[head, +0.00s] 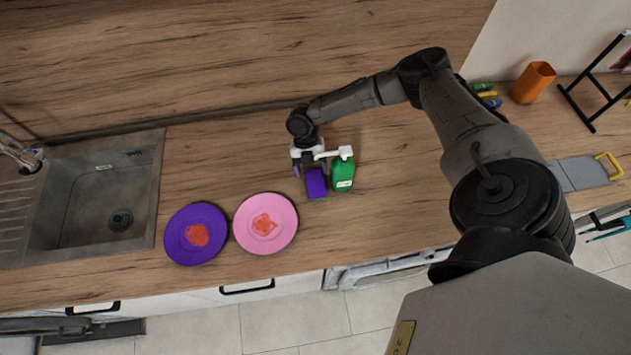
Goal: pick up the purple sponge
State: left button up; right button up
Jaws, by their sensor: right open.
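The purple sponge (316,183) stands on the wooden counter, left of a green bottle (342,175) with a pale label. My right gripper (311,172) is open, just above and behind the sponge. One dark finger shows at the sponge's left side. The other finger is hard to make out, and I cannot tell whether either finger touches the sponge. My left gripper is not in view.
A purple plate (178,239) and a pink plate (247,241), each with a red-orange stain, lie left of the sponge. A metal sink (75,205) is further left. An orange cup (533,82) stands at the right. The counter behind the plates is clear.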

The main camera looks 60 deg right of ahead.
aim_at(315, 179)
jog(key=shift+s+a+f+p, duration=0.4)
jog(key=shift+s+a+f, duration=0.45)
jog(key=shift+s+a, duration=0.1)
jog(key=shift+s+f, duration=0.15)
jog(key=shift+f, duration=0.4)
jog(key=c, duration=0.6)
